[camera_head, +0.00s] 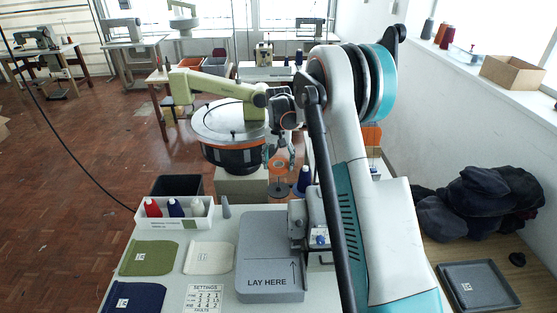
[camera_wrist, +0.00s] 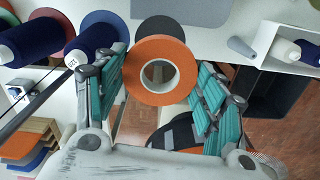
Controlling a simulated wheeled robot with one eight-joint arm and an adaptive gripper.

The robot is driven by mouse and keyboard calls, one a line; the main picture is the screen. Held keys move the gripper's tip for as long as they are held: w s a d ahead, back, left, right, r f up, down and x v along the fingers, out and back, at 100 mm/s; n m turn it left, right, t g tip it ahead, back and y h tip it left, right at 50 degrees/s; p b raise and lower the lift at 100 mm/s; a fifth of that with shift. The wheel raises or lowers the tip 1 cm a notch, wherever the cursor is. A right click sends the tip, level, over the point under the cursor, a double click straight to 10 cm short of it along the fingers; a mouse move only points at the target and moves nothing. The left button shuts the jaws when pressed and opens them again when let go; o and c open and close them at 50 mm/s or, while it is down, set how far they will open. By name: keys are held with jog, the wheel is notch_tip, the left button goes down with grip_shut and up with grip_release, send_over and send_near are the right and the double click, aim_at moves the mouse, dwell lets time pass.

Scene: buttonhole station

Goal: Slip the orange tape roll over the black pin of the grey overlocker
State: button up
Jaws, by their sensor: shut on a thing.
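The orange tape roll (camera_wrist: 138,73) sits between the two teal-padded fingers of my gripper (camera_wrist: 161,72) in the wrist view, its white core and open hole facing the camera. My gripper is shut on it. In the head view the roll (camera_head: 277,164) hangs below my wrist, above a black disc (camera_head: 278,191) beside the grey overlocker (camera_head: 297,220). The black disc (camera_wrist: 158,24) also shows behind the roll in the wrist view. The roll looks apart from the disc. The black pin cannot be made out clearly. My arm partly hides the overlocker.
A navy thread cone (camera_head: 303,181) stands just right of the disc. Navy cones (camera_wrist: 88,42) are close to the left finger in the wrist view. A white spool tray (camera_head: 170,221) and a grey cone (camera_head: 226,208) stand left. A grey LAY HERE plate (camera_head: 262,249) lies in front.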

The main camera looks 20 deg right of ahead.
aim_at(279, 187)
jog(key=shift+f+b, duration=3.2)
jog(key=shift+f, duration=2.1)
jog(key=o, duration=1)
notch_tip(279, 187, up, 12)
